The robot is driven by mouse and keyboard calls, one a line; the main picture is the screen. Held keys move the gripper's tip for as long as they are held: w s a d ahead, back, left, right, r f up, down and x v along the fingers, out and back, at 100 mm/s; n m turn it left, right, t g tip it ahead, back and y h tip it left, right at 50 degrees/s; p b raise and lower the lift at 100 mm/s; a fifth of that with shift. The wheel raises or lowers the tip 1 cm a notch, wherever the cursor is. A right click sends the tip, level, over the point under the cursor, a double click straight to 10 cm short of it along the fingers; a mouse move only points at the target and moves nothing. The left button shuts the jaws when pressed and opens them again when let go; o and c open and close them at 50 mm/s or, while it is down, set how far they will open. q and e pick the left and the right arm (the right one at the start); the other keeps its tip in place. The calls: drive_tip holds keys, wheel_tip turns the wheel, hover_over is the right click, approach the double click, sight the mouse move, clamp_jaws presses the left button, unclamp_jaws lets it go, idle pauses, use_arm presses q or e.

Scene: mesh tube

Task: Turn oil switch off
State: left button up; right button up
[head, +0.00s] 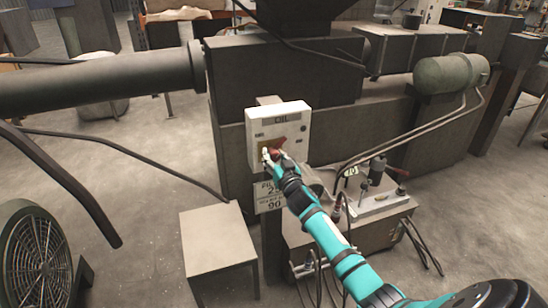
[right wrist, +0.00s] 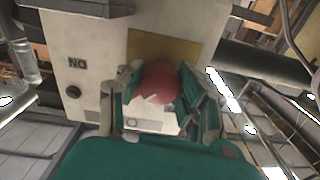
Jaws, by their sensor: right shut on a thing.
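The oil switch box (head: 285,121) is a white panel marked OIL, mounted on a post in front of the dark machine. Its red knob (head: 275,146) is partly covered by my right gripper (head: 270,156). In the right wrist view the red knob (right wrist: 158,82) sits between the two fingers of my right gripper (right wrist: 160,90), which is shut on it. A white mark shows on the knob, in front of a yellowish plate (right wrist: 165,47). An upside-down ON label (right wrist: 77,64) is beside it. My left gripper is not in view.
A grey box stand (head: 218,240) stands left of the post. A numbered sign (head: 268,195) hangs under the switch. A pump unit (head: 375,200) with hoses is at the right, a fan (head: 38,262) at lower left. The floor between fan and stand is clear.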

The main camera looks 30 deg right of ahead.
drive_tip(key=n, duration=0.4)
drive_tip(key=shift+n, duration=2.3)
drive_tip(key=o, duration=1.2)
drive_tip(key=v, duration=1.2)
